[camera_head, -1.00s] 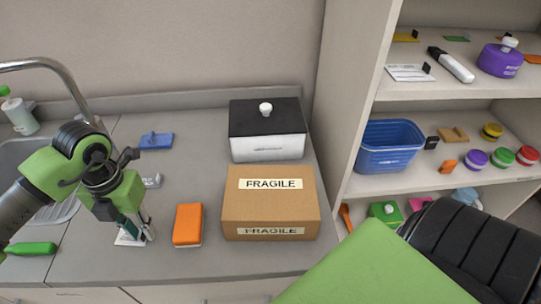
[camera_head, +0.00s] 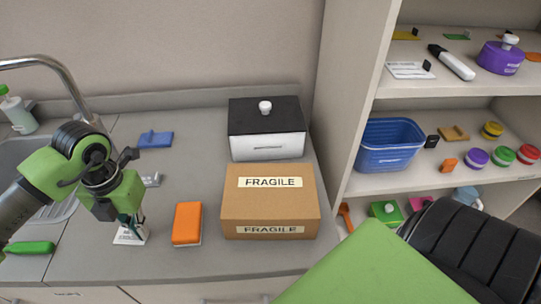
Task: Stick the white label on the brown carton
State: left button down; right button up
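The white label (camera_head: 130,236) lies on the grey counter at the lower left, with small dark print on it. My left gripper (camera_head: 133,222) points down over it, and its fingers have come together at the label's upper part. The fingertips are small and partly hidden by the gripper body. The brown carton (camera_head: 270,207) stands on the counter at the centre, to the right of the label. It has FRAGILE strips on its top and front. My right gripper is not in view; only parts of my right arm show at the lower right.
An orange block (camera_head: 187,223) lies between the label and the carton. A white box with a black lid (camera_head: 267,140) stands behind the carton. A blue sponge-like item (camera_head: 155,140) lies farther back. A shelf with a blue basket (camera_head: 389,150) stands at the right, a sink at the left.

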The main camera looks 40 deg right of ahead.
pick_arm(q)
jog(key=shift+s+d+r+p, duration=0.2)
jog(key=shift+r+p, duration=0.1)
jog(key=shift+r, duration=0.6)
jog(key=shift+s+d+r+p, duration=0.1)
jog(key=shift+d+r+p, duration=0.15)
jog(key=shift+r, duration=0.6)
dwell(0.3)
notch_tip(320, 180, up, 5)
jog(key=shift+p, duration=1.1)
jog(key=shift+a, duration=0.15)
